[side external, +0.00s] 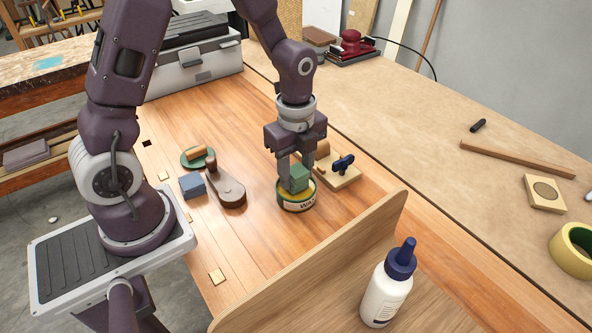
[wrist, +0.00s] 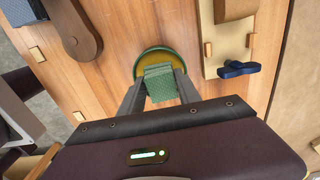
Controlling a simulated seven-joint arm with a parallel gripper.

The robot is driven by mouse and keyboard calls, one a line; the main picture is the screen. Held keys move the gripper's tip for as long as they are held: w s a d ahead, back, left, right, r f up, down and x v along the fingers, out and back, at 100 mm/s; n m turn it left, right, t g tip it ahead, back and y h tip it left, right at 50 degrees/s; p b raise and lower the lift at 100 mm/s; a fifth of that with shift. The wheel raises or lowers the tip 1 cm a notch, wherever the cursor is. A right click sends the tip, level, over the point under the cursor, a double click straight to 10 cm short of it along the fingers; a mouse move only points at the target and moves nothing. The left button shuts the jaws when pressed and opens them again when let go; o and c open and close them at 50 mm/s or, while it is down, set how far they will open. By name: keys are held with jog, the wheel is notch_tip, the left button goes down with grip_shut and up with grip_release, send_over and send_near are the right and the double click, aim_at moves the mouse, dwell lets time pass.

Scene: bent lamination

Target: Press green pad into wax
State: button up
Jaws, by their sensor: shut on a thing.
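My gripper (side external: 302,165) is shut on the green pad (side external: 296,178), a block-shaped piece. It holds the pad over the open wax tin (side external: 297,203), a round tin with a "WAX" label and yellow wax inside. In the wrist view the green pad (wrist: 161,83) sits between the fingertips and covers the near part of the wax tin (wrist: 140,69). The pad's lower end appears at or just inside the tin's rim. I cannot tell whether it touches the wax.
A blue block (side external: 192,185), a brown-and-grey tool (side external: 227,190) and a green round piece with a wooden handle (side external: 197,156) lie left of the tin. A wooden fixture with a blue knob (side external: 343,163) stands close right. A curved wooden panel and a glue bottle (side external: 388,285) are in front.

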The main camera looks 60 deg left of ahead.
aim_at(296, 170)
jog(key=shift+f, duration=0.5)
dwell(0.9)
jog(key=shift+r, duration=3.6)
